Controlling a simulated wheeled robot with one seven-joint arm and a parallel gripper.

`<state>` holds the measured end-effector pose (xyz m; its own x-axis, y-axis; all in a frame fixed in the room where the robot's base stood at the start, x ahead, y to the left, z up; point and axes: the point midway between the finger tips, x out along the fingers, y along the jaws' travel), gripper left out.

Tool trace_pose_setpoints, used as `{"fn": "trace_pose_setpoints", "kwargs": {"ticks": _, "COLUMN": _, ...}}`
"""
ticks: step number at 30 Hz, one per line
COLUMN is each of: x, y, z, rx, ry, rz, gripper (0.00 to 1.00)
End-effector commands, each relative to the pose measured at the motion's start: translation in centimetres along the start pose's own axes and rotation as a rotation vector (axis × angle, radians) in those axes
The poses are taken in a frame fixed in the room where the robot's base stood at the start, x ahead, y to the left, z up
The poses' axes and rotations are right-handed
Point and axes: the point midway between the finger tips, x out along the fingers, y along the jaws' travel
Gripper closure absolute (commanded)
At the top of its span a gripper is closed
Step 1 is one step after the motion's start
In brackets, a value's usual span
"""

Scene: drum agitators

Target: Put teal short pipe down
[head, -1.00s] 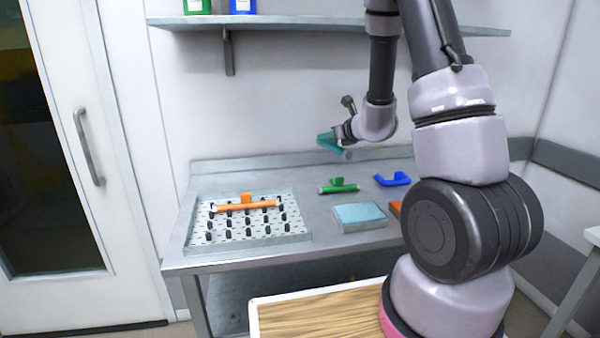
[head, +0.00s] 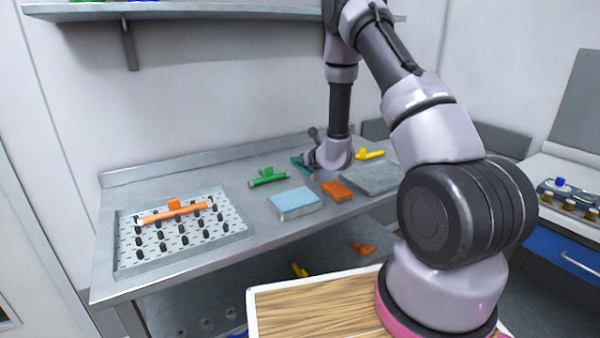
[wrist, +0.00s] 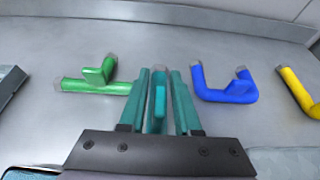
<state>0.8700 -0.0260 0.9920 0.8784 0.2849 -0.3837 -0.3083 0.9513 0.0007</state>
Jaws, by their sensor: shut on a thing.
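The teal short pipe (head: 299,163) is held in my gripper (head: 306,161), low over the back of the steel table (head: 240,215). In the wrist view the teal pipe (wrist: 160,100) stands between the two teal-looking fingers of my gripper (wrist: 160,78), which are shut on it. It is between the green pipe (wrist: 97,82) on the left and the blue pipe (wrist: 225,90) on the right, apart from both. I cannot tell whether its underside touches the table. My wrist hides part of it in the head view.
A pegged tray (head: 130,262) at the left bears an orange pipe (head: 172,212). A light-blue-topped block (head: 295,203), an orange block (head: 337,190), and a grey slab (head: 370,180) lie nearer the front. A yellow pipe (head: 370,153) lies right of my gripper. A shelf (head: 220,12) hangs above.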

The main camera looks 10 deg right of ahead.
Motion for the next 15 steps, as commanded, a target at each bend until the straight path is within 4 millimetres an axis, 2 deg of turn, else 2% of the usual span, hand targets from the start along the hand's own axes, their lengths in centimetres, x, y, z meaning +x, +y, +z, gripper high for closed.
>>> {"fn": "trace_pose_setpoints", "kwargs": {"ticks": 5, "x": 0.6, "y": 0.0, "z": -1.3, "rx": 0.000, "ry": 0.001, "rz": 0.001, "gripper": 1.00}}
{"fn": "trace_pose_setpoints", "kwargs": {"ticks": 10, "x": 1.5, "y": 0.0, "z": -3.7, "rx": 0.000, "ry": 0.001, "rz": 0.001, "gripper": 1.00}}
{"fn": "trace_pose_setpoints", "kwargs": {"ticks": 15, "x": 1.7, "y": 0.0, "z": -4.1, "rx": -0.001, "ry": -0.002, "rz": 0.001, "gripper": 1.00}}
